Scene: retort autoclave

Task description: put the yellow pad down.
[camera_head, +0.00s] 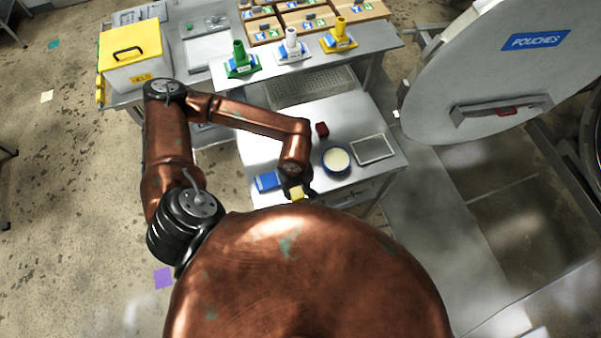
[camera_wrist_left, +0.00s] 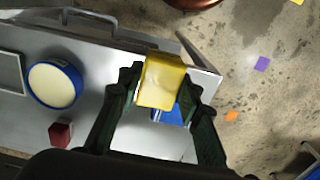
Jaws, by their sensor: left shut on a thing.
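The yellow pad (camera_wrist_left: 163,82) is held between the two fingers of my left gripper (camera_wrist_left: 160,100), which is shut on it. In the head view the pad (camera_head: 297,193) shows small at the tip of my left gripper (camera_head: 298,188), near the front edge of the grey table (camera_head: 240,150). A blue thing (camera_head: 267,181) lies on the table just left of the gripper. In the left wrist view this blue thing (camera_wrist_left: 170,117) shows partly behind the pad. I cannot tell the height of the pad above the table. My right gripper is not in view.
A blue round dish with cream contents (camera_head: 336,160), a dark red block (camera_head: 322,129) and a shallow metal tray (camera_head: 373,148) are right of the gripper. Green, white and yellow funnel-like things stand on the shelf behind. A large round door (camera_head: 480,70) is at right.

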